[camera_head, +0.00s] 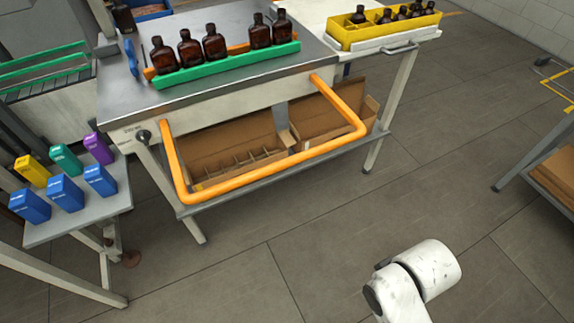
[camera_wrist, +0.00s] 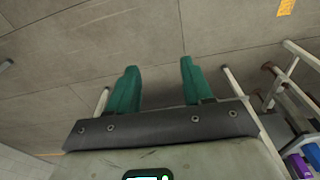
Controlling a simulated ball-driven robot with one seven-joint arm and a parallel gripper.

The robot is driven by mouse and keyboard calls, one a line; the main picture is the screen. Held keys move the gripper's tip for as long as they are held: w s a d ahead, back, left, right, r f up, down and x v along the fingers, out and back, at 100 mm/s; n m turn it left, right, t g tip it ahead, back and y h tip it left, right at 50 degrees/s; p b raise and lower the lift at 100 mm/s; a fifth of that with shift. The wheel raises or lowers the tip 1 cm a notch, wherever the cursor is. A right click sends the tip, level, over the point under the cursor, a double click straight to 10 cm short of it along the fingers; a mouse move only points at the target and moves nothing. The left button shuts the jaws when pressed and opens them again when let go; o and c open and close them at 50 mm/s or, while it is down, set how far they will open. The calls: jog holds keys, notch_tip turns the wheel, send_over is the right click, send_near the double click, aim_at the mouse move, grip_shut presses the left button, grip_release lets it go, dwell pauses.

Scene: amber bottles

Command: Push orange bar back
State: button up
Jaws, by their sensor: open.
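A U-shaped orange bar (camera_head: 270,175) is attached to the front of the metal table (camera_head: 200,98). It sticks out from the table front and hangs below the tabletop. A second orange strip (camera_head: 238,49) runs behind the row of brown bottles (camera_head: 214,43) on the tabletop. My gripper (camera_wrist: 158,68) shows in the wrist view, with its two green fingers apart and nothing between them. Bare floor lies beyond the fingers. The gripper is outside the head view, where only part of my white arm shows at lower right, away from the table.
A green rail (camera_head: 228,66) runs in front of the bottles. Open cardboard boxes (camera_head: 235,150) sit on the shelf below. A small side table (camera_head: 85,225) with several coloured containers stands at left. A yellow crate (camera_head: 385,30) of bottles is at back right. Floor in front is clear.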

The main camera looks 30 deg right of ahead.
jog(key=shift+w, duration=0.1)
jog(key=w+r+n+t+h, duration=0.15)
jog(key=w+n+t, duration=0.25)
jog(key=w, duration=0.4)
jog(key=w+r+n+t+h, duration=0.1)
jog(key=w+r+n+t, duration=0.1)
jog(key=w+n+t, duration=0.45)
jog(key=w+a+r+n+t+y+p, duration=0.1)
jog(key=w+a+r+n+t+y, duration=0.25)
jog(key=w+a+r+n, duration=0.6)
jog(key=w+d+f+m, duration=0.1)
jog(key=w+d+f, duration=0.1)
jog(key=w, duration=0.9)
jog(key=shift+d+f+t+h+p, duration=0.3)
jog(key=shift+f+t+h, duration=0.1)
jog(key=shift+f, duration=0.3)
jog(key=shift+c, duration=0.2)
grip_shut()
